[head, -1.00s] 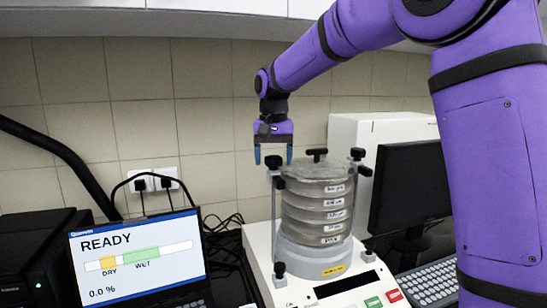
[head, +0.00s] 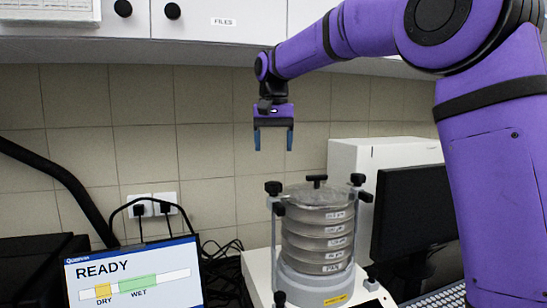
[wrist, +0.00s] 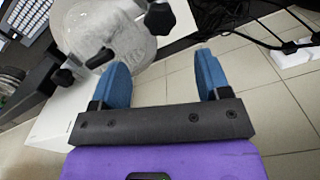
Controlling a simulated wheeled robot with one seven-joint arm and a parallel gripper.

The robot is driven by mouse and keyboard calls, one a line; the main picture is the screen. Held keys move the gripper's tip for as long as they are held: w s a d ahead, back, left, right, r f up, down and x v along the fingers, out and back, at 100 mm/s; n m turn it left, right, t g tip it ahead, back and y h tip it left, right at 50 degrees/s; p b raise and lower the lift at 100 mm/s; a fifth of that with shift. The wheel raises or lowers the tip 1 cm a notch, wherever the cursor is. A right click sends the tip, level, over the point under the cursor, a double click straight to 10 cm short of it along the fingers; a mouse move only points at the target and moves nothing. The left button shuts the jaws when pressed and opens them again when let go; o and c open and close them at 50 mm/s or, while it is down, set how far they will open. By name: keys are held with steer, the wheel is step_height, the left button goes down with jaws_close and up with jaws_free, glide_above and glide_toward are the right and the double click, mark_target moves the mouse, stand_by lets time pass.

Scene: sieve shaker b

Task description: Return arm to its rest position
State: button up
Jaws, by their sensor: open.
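My gripper (head: 273,138) hangs fingers-down above and slightly left of the sieve shaker, clear of it, in front of the tiled wall. Its two blue fingers are apart with nothing between them, and they also show in the wrist view (wrist: 162,80). The purple arm reaches in from the right, its upper links close to the cabinets. The sieve stack (head: 318,232) stands upright on the shaker, with a clear lid and black clamp knobs on the posts. In the wrist view the lid (wrist: 115,35) lies beyond the fingers at upper left.
Wall cabinets (head: 235,20) hang overhead. A monitor (head: 410,205) and a white box-shaped unit (head: 350,160) are right of the stack. A black hose (head: 62,175) runs along the left. The wall area left of my gripper is free.

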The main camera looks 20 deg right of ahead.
steer(key=shift+r, duration=0.2)
stand_by(0.3)
steer(key=s+d+n+t, duration=0.1)
steer(key=s+d, duration=0.2)
steer(key=s, duration=0.5)
steer(key=s+d+n+t, duration=0.1)
steer(key=s+d, duration=0.1)
steer(key=s, duration=0.7)
steer(key=s+d+f+t, duration=0.1)
steer(key=s+f, duration=0.5)
steer(key=s, duration=0.2)
steer(key=s+d+f+n+t, duration=0.1)
steer(key=s+d+f+t, duration=0.1)
steer(key=s+f, duration=0.4)
steer(key=s, duration=0.3)
steer(key=shift+s+d+n, duration=0.2)
steer(key=shift+d+n, duration=0.05)
steer(key=shift+n, duration=0.05)
steer(key=shift+r, duration=0.1)
